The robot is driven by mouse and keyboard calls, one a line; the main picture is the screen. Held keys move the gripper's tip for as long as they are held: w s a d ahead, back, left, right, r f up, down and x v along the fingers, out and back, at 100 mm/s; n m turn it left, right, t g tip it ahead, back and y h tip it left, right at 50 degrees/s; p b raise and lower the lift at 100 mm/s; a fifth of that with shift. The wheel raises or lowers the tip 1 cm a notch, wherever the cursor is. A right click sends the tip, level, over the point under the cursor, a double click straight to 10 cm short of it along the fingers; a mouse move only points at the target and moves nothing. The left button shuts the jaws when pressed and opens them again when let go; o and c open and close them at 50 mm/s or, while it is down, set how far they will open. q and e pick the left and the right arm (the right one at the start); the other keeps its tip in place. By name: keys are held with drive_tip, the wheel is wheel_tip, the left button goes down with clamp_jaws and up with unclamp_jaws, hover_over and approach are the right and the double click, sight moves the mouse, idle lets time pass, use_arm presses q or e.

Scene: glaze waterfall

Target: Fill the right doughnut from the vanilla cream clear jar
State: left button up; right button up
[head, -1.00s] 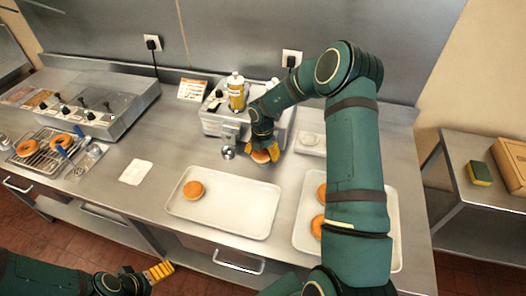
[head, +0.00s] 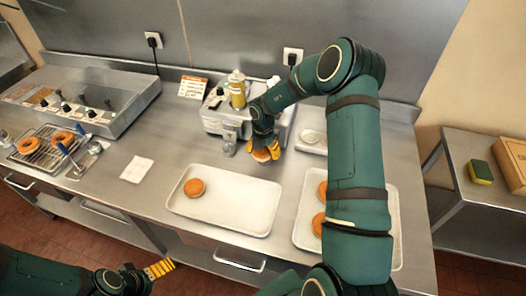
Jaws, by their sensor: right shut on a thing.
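My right gripper (head: 264,146) is shut on a doughnut (head: 262,155), held above the counter just in front of the filling machine (head: 214,122). The held doughnut is close to the right of the machine's nozzle (head: 229,145); I cannot tell whether they touch. A jar with a yellowish body (head: 237,90) stands on top of the machine. Another doughnut (head: 194,188) lies at the left of the white tray (head: 240,220). My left gripper (head: 160,269) is low at the bottom left, away from the counter things; its finger opening is not clear.
A second tray (head: 388,190) at the right holds doughnuts, partly hidden by my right arm. A fryer (head: 100,100) and a rack (head: 38,157) with ring doughnuts stand at the left. A white napkin (head: 136,169) lies on the counter. The front tray's right half is bare.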

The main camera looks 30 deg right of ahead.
sight(260, 158)
drive_tip(key=shift+s+a, duration=1.3)
drive_tip(key=shift+a, duration=0.2)
drive_tip(key=shift+s+a+r, duration=0.2)
drive_tip(key=shift+a+r, duration=0.05)
drive_tip(key=shift+r, duration=0.35)
drive_tip(key=shift+s+a+r, duration=0.15)
drive_tip(key=shift+a+r, duration=0.05)
drive_tip(key=shift+r, duration=0.45)
drive_tip(key=shift+s+a+r, duration=0.2)
drive_tip(key=shift+a+r, duration=0.05)
drive_tip(key=shift+r, duration=0.35)
drive_tip(key=shift+s+a+r, duration=0.1)
drive_tip(key=shift+r, duration=0.1)
